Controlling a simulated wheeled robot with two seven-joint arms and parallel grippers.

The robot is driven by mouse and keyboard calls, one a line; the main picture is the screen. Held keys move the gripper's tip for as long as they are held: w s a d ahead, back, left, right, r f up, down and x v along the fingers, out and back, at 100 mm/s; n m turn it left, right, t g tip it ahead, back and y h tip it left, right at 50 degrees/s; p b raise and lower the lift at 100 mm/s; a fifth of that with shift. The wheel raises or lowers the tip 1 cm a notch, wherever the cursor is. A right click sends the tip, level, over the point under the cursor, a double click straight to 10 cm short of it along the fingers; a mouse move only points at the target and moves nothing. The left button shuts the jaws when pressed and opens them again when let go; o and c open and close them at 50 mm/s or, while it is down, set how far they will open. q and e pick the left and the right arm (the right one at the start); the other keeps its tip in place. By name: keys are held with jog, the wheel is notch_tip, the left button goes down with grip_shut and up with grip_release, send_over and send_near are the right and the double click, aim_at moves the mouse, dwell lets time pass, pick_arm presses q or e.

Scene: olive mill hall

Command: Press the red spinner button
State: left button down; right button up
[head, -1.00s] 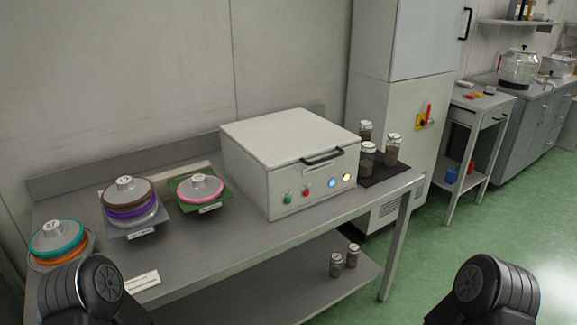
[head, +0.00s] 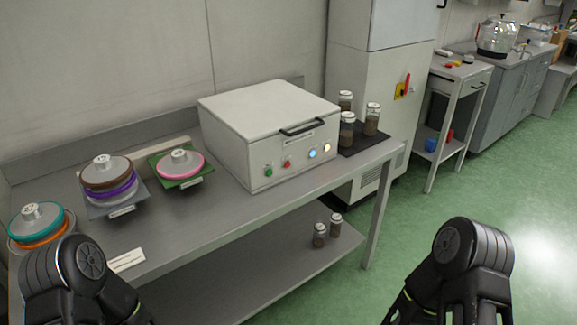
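A white box-shaped machine (head: 268,120) with a black-handled lid stands on the grey bench, its lid down. Its front has a row of small round controls. The red button (head: 287,164) is second from the left, between a green button (head: 268,170) and a lit blue one (head: 312,154). A lit pale yellow one (head: 327,148) is at the right end. Nothing covers the red button. Dark links of my two arms show in the bottom corners, well away from the machine. Both grippers are out of the frame.
Stacked coloured discs (head: 109,180) stand on the bench left of the machine, with a pink-rimmed disc on a green mat (head: 185,182). Jars (head: 372,118) stand on a dark mat to the right. The bench (head: 215,215) is clear before the machine. Green floor (head: 440,210) is open at right.

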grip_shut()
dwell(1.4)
